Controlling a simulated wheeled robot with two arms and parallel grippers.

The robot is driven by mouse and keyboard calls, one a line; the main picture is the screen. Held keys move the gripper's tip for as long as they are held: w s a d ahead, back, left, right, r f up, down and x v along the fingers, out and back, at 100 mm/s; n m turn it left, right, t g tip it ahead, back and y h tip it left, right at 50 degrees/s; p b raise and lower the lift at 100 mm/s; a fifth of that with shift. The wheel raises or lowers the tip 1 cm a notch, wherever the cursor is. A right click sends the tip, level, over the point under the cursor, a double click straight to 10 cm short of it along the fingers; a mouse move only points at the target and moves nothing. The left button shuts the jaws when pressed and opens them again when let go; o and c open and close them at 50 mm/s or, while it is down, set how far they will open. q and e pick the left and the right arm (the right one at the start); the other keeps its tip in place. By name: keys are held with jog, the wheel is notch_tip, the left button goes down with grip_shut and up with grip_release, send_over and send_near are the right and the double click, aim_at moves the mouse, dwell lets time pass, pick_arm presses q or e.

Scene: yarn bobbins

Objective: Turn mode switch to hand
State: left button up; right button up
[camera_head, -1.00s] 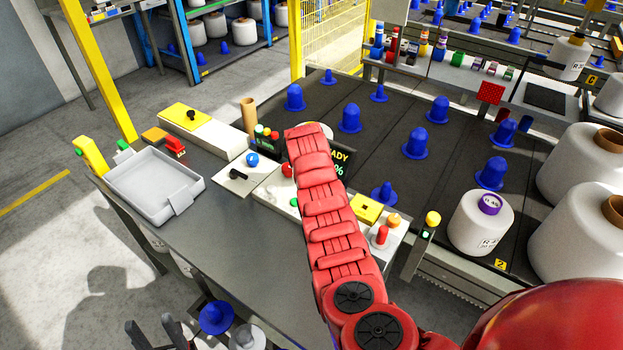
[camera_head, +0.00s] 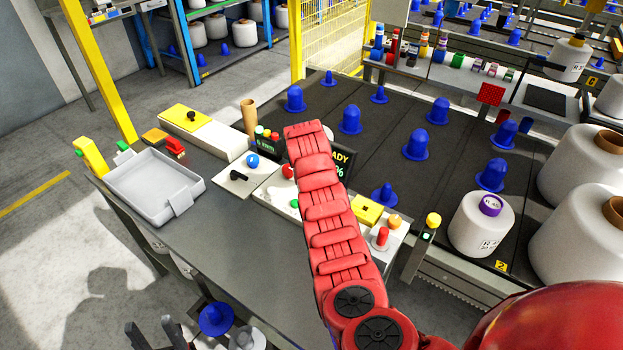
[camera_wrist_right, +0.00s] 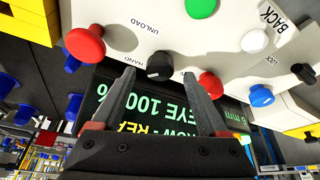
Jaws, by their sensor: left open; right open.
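In the right wrist view, the mode switch (camera_wrist_right: 160,66) is a small round black knob with a pale mark, on a white panel beside the printed word HAND. My right gripper (camera_wrist_right: 159,77) is open, its two dark fingertips pointing at the panel. The knob shows between the fingertips, closer to neither; I cannot tell whether they touch it. In the head view, my red right arm hides the knob and the right gripper. My left gripper (camera_head: 160,336) is open and empty at the bottom left, below the desk's front edge.
Near the switch are a red knob (camera_wrist_right: 84,45), a green knob (camera_wrist_right: 201,8), a second red knob (camera_wrist_right: 210,86), a blue knob (camera_wrist_right: 261,96) and a black lever (camera_wrist_right: 303,73). A grey tray (camera_head: 150,180) stands on the desk's left. A lit screen (camera_wrist_right: 125,105) is behind the fingers.

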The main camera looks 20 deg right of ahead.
jog(key=p+v, duration=0.1)
jog(key=v, duration=1.5)
jog(key=shift+p, duration=0.35)
